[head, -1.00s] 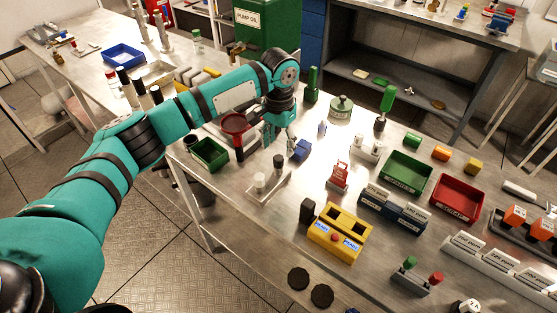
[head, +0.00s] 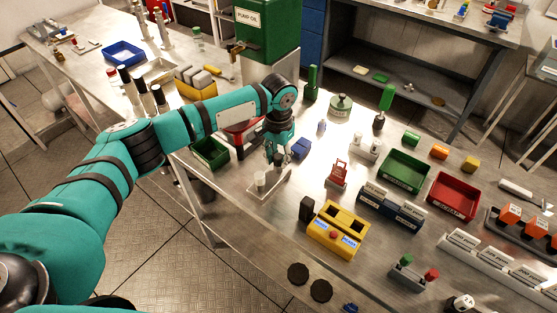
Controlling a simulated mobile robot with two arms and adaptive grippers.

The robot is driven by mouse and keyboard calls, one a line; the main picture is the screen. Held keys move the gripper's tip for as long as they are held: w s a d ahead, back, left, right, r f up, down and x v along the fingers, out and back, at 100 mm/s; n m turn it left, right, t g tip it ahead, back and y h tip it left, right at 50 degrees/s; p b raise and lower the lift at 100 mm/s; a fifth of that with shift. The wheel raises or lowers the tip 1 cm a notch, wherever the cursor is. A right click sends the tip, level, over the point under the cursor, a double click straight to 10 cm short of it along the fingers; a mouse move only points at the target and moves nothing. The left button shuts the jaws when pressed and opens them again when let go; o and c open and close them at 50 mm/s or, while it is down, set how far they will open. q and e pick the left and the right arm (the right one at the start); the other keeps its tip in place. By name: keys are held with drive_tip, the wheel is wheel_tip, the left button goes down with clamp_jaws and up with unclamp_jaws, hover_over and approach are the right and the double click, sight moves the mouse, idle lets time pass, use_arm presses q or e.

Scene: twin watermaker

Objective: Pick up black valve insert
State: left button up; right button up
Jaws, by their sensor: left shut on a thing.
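The black valve insert (head: 280,160) is at the far end of a small pale holder (head: 283,190). It is mostly hidden by my left gripper (head: 278,156), whose fingers are closed around it from above. I cannot tell whether the insert still touches the holder. A white cylindrical piece (head: 260,179) stands upright at the holder's near end, apart from the fingers. My right gripper is not in view.
A blue block (head: 301,149) lies close to the right of the gripper. A green tray (head: 209,152) is to its left. A yellow box (head: 337,230) and a red stand (head: 338,174) are to the right. Bare metal table surrounds the holder.

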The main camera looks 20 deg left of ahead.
sight(279, 156)
use_arm(q)
clamp_jaws()
wheel_tip(279, 156, up, 10)
drive_tip(key=shift+r+b, duration=0.1)
drive_tip(key=shift+b, duration=0.85)
drive_tip(key=shift+o, duration=1.8)
unclamp_jaws()
clamp_jaws()
